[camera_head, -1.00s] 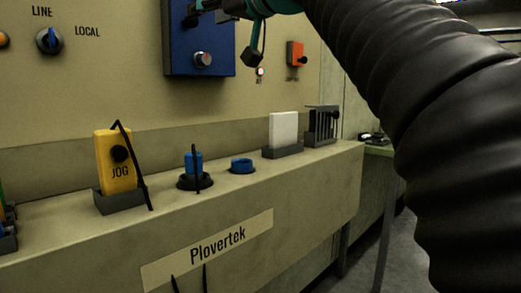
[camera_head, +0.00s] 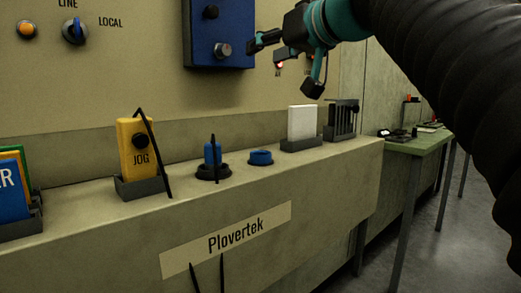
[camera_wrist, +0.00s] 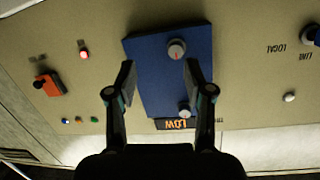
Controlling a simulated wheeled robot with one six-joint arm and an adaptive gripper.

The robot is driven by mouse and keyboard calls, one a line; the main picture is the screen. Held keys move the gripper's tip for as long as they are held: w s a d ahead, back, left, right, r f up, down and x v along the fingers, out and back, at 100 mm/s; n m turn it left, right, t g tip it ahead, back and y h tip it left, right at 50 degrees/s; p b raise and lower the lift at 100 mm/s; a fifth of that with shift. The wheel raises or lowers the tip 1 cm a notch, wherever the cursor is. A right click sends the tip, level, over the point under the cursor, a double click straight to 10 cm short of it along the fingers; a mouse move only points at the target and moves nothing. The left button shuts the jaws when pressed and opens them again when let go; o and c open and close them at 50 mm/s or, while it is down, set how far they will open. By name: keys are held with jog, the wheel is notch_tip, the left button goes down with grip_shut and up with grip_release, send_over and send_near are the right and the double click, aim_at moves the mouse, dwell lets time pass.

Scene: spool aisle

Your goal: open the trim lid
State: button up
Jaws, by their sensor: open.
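The blue trim lid (camera_head: 213,28) is a flat blue cover on the beige panel, with its top cut off in the head view. My gripper (camera_head: 266,50) is open and empty, in front of the panel at the lid's right edge. In the wrist view, which is upside down, the blue lid (camera_wrist: 160,85) appears between and beyond the open fingers (camera_wrist: 160,68). A LOW display (camera_wrist: 180,124) sits at its edge. Whether the fingers touch the lid cannot be told.
A ledge below holds a yellow JOG pendant (camera_head: 136,150), a blue button (camera_head: 261,157), a white block (camera_head: 302,122) and a dark slotted holder (camera_head: 343,119). An orange switch (camera_wrist: 48,84) and red lamp (camera_wrist: 84,54) are beside the lid. A green table (camera_head: 415,146) stands right.

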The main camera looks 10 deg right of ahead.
jog(key=s+f+m+g+h+p, duration=0.1)
jog(key=s+f, duration=0.1)
jog(key=f, duration=0.7)
jog(key=s+d+f+g+h+p, duration=0.1)
jog(key=s+f+g+h, duration=0.1)
jog(key=f, duration=0.8)
jog(key=shift+s+d+m+g, duration=0.3)
jog(key=shift+s+m, duration=0.1)
jog(key=shift+s, duration=0.25)
jog(key=shift+m, duration=0.3)
jog(key=s+d+f+g+h, duration=0.1)
jog(key=s+f, duration=0.4)
jog(key=f, duration=0.4)
jog(key=s+d+f+m+g+h+p, duration=0.1)
jog(key=s+d+f+g+h, duration=0.1)
jog(key=s+f, duration=0.3)
jog(key=s+d+f+g+h+p, duration=0.1)
jog(key=s+f, duration=0.5)
jog(key=f, duration=0.6)
jog(key=shift+d+f+g+h, duration=0.35)
jog(key=shift+d+g+h, duration=0.05)
jog(key=shift+d, duration=0.05)
jog(key=shift+d+m, duration=0.1)
jog(key=shift+m, duration=0.2)
